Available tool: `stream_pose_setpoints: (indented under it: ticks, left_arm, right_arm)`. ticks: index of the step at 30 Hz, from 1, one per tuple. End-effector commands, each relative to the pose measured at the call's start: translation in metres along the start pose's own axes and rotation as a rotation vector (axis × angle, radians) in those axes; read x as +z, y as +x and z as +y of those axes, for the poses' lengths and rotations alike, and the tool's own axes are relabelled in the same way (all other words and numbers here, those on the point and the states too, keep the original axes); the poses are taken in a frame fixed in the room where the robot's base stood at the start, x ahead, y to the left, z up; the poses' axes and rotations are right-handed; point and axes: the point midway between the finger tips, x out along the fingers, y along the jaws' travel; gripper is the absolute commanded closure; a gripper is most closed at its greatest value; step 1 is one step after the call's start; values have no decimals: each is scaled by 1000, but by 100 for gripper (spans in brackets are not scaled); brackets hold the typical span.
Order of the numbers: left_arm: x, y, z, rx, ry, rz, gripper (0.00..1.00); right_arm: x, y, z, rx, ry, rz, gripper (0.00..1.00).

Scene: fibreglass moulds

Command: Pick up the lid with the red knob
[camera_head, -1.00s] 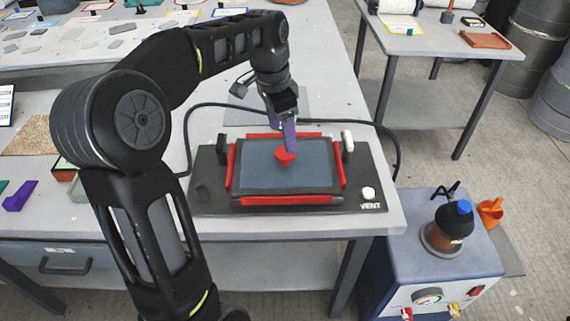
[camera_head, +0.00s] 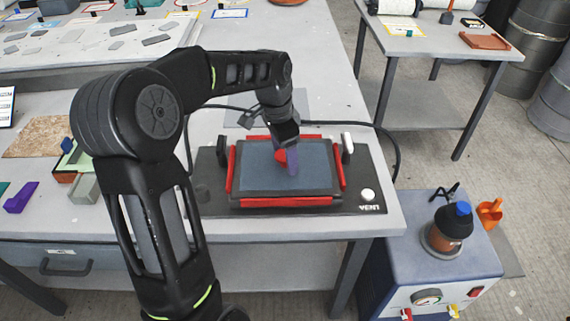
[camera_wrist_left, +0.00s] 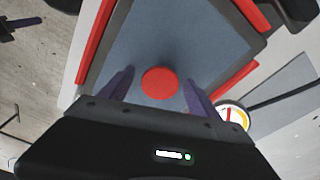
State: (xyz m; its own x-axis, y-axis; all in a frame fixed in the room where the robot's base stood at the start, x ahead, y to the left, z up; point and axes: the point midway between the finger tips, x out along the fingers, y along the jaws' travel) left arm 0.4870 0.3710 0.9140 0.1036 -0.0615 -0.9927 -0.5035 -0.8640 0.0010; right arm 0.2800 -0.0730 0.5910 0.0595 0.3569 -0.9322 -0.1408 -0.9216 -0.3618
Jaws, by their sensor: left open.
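The lid (camera_head: 255,170) is a blue-grey panel with a dark frame, lying flat on a dark base (camera_head: 209,178) marked VENT. Its red knob (camera_head: 281,156) is partly hidden by my gripper in the head view. In the left wrist view the round red knob (camera_wrist_left: 160,83) shows whole, between the two purple fingers. My left gripper (camera_head: 288,163) is open, low over the lid at the knob, with a finger on each side. Both fingers (camera_wrist_left: 160,88) look apart from the knob. My right gripper is not in view.
Red strips (camera_head: 341,172) edge the lid. A pump unit (camera_head: 432,270) stands right of the table.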

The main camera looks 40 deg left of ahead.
Motion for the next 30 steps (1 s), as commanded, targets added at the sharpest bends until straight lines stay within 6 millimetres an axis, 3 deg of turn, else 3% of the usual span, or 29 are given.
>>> stream_pose_setpoints:
  ticks: [20,30]
  left_arm:
    - [0,5,0,-1,0,0,30]
    - [0,5,0,0,1,0,58]
  right_arm:
    - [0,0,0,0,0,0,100]
    - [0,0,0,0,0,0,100]
